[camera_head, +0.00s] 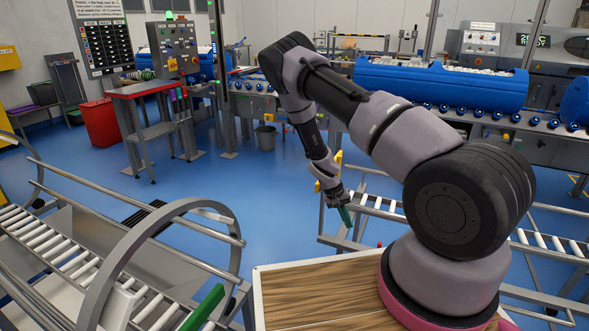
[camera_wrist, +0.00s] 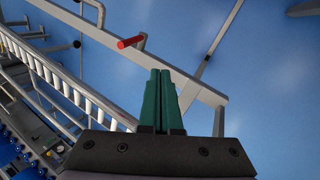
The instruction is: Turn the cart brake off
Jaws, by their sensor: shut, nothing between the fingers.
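A lever with a red grip (camera_wrist: 130,42) sits on the grey metal frame (camera_wrist: 185,80) of a roller cart in the wrist view. A small red tip (camera_head: 379,244) beside the roller frame in the head view looks like the same grip. My gripper (camera_head: 346,216) hangs pointing down by the near end of that frame. Its green fingers (camera_wrist: 161,72) are together and empty in the wrist view. The red grip lies beyond and a little left of the fingertips, apart from them. Whether the lever is in its on or off position I cannot tell.
A roller cart (camera_head: 172,210) with a curved rail and a green handle (camera_head: 203,308) stands at the lower left. My wooden-topped base is at the bottom. Conveyors with blue tubs (camera_head: 440,82) run along the back. Blue floor (camera_head: 280,200) is open between them.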

